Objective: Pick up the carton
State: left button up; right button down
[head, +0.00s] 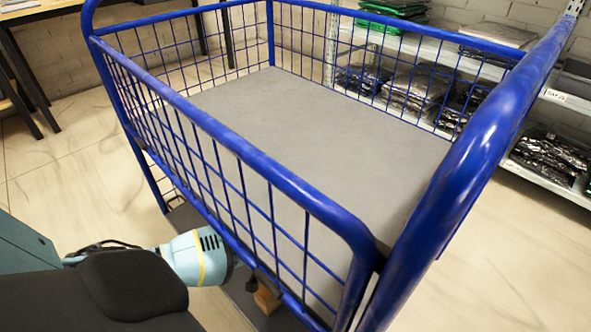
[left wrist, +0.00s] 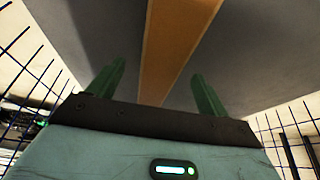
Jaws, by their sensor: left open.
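The carton (head: 267,297) shows in the head view as a small brown piece on the lower deck of the blue cart, mostly hidden by the cart's side. In the left wrist view a long brown strip, which looks like the carton (left wrist: 172,45), runs between the two green fingers of my left gripper (left wrist: 158,72). The fingers are apart, one on each side of the strip, with gaps to it. In the head view my left arm reaches in low at the cart's side, and the fingers are hidden there. My right gripper is not in view.
The blue cart's tube rails and wire mesh (head: 255,205) stand close to my left arm. Its grey upper deck (head: 320,125) is bare. A shelf rack (head: 555,97) with bagged garments stands behind at the right. Floor (head: 85,195) is clear at the left.

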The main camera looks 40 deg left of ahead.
pick_arm(q)
jog(key=shift+w+a, duration=0.2)
jog(key=shift+w, duration=0.05)
jog(key=shift+b+x, duration=0.75)
jog(key=shift+x, duration=0.55)
jog(key=shift+w+f+b, duration=0.2)
jog(key=shift+f+b, duration=0.15)
jog(key=shift+f, duration=0.1)
jog(key=b+x, duration=0.3)
jog(key=x, duration=0.1)
jog(key=shift+w+d, duration=0.1)
jog(key=shift+w+f, duration=0.1)
jog(key=shift+c, duration=0.7)
jog(key=c, duration=1.2)
jog(key=shift+c, duration=0.7)
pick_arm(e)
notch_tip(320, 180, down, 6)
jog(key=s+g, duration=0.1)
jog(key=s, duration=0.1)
pick_arm(q)
jog(key=shift+r, duration=0.25)
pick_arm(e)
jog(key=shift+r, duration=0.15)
